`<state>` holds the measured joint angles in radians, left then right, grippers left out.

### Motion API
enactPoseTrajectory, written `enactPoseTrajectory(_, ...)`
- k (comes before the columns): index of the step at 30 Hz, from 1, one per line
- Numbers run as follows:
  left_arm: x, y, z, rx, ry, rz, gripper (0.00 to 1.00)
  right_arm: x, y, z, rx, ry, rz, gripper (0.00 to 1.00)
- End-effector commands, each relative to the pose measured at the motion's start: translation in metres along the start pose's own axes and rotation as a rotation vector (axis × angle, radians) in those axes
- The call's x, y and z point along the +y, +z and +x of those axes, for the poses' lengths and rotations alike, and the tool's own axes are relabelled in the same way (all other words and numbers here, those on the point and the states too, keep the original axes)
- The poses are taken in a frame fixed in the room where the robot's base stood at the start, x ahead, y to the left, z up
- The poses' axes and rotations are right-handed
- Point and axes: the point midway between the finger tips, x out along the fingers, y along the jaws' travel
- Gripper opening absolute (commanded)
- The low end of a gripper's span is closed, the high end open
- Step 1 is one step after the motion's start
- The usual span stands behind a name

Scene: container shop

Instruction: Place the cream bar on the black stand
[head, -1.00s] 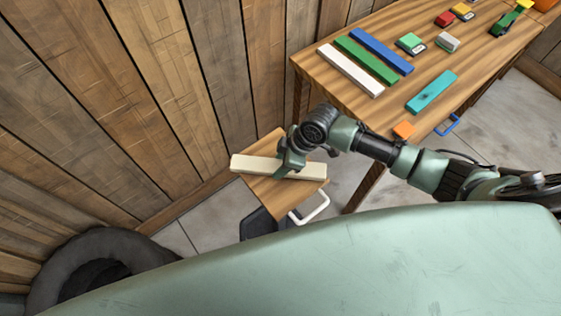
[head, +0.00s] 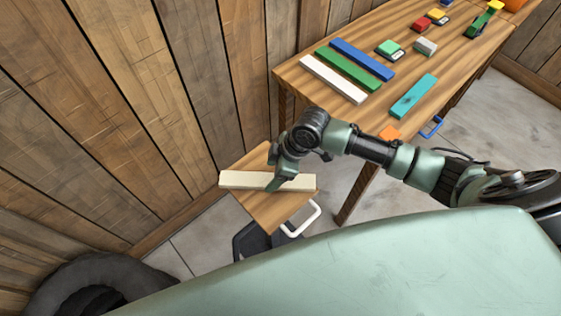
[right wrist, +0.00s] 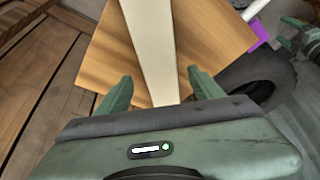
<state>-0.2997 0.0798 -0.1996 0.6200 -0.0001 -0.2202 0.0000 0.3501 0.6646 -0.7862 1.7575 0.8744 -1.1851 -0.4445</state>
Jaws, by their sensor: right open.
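The cream bar (head: 245,180) lies across the small wooden-topped table in the head view. My right gripper (head: 278,183) is at its right half. In the right wrist view the cream bar (right wrist: 152,50) runs between the two fingers, with a gap on each side. The right gripper (right wrist: 158,95) is open. Black parts (head: 252,242) show below the small table; I cannot tell whether they are the black stand. A green and dark mechanical part, perhaps my left gripper (right wrist: 298,36), shows at the right edge of the wrist view, too unclear to read.
The small table (head: 270,208) has a white handle (head: 302,220). A larger table (head: 335,102) holds white, green, blue and teal bars and small blocks. A plank wall (head: 180,90) stands behind. A dark tyre (head: 60,285) lies at lower left. A purple thing (right wrist: 259,33) shows in the wrist view.

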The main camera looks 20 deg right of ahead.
Motion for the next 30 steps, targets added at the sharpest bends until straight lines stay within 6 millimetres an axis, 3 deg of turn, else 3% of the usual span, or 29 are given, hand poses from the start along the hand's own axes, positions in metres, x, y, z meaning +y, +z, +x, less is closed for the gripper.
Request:
enactPoseTrajectory(6,0.001,0.001,0.007,0.000,0.001,0.001,0.71,0.001,0.001,-0.048,-0.001,0.003,-0.002,0.67)
enactPoseTrajectory(12,0.001,0.001,0.010,0.000,0.001,0.001,0.71,0.001,0.001,-0.080,-0.001,0.002,-0.001,0.67)
enactPoseTrajectory(18,0.001,0.001,0.011,0.000,0.001,0.001,0.71,0.000,0.000,-0.091,0.000,-0.001,0.000,0.67)
enactPoseTrajectory(30,0.001,0.001,0.010,0.000,0.001,0.001,0.71,0.000,0.000,-0.091,0.000,-0.001,0.000,0.67)
